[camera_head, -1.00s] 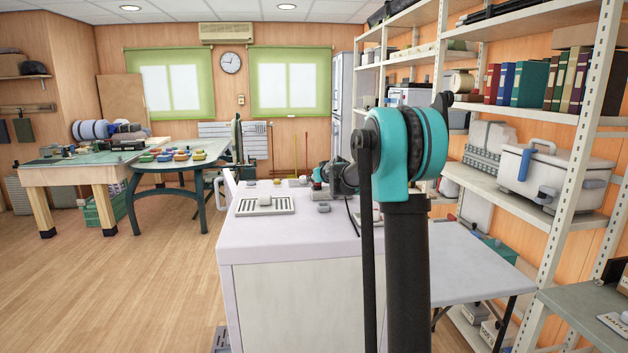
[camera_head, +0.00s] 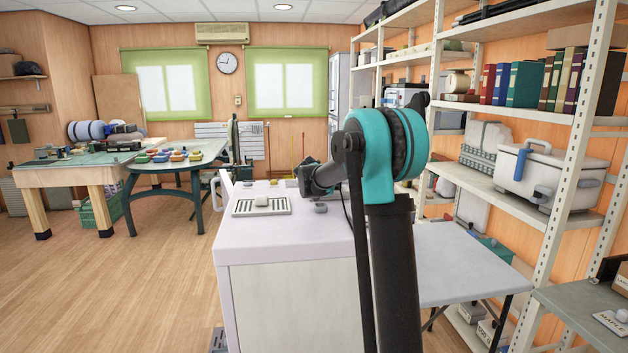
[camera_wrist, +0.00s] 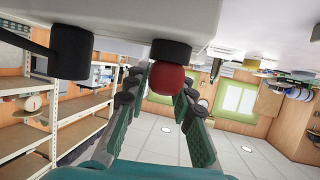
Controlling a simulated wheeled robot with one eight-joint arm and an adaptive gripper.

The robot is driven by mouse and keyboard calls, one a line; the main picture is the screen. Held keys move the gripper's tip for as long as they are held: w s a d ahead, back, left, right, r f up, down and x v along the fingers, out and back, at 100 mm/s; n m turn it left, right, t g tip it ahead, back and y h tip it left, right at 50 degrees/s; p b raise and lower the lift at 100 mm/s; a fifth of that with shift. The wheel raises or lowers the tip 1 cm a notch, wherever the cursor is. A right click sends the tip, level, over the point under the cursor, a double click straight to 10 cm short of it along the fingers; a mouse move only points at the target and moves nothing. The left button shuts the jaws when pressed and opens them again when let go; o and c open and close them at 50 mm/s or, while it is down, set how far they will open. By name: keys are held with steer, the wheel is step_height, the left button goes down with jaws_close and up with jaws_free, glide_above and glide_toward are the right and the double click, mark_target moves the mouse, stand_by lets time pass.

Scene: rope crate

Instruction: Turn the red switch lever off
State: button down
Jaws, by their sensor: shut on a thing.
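The red switch lever shows in the wrist view as a round red knob (camera_wrist: 168,80) below a black collar, near a pale surface across the top of the picture. My gripper (camera_wrist: 161,86) has its two green-and-dark fingers on either side of the knob and is shut on it. The lever's shaft and base are hidden. In the head view my arm reaches over the white cabinet (camera_head: 285,245), and I cannot make out the lever or the fingertips there.
A black cylinder (camera_wrist: 71,52) is left of the knob in the wrist view. A grey slotted plate (camera_head: 261,206) lies on the cabinet top. A grey table (camera_head: 460,275) and tall shelves (camera_head: 560,225) stand at the right. The wooden floor (camera_head: 110,280) at the left is clear.

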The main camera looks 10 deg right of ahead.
steer(key=shift+s+d+m+g+h, duration=0.1)
steer(key=shift+d+m+g+h, duration=0.2)
steer(key=shift+m+h, duration=0.55)
steer(key=c, duration=1.3)
jaws_free()
steer(key=shift+a, duration=0.1)
steer(key=v, duration=1.2)
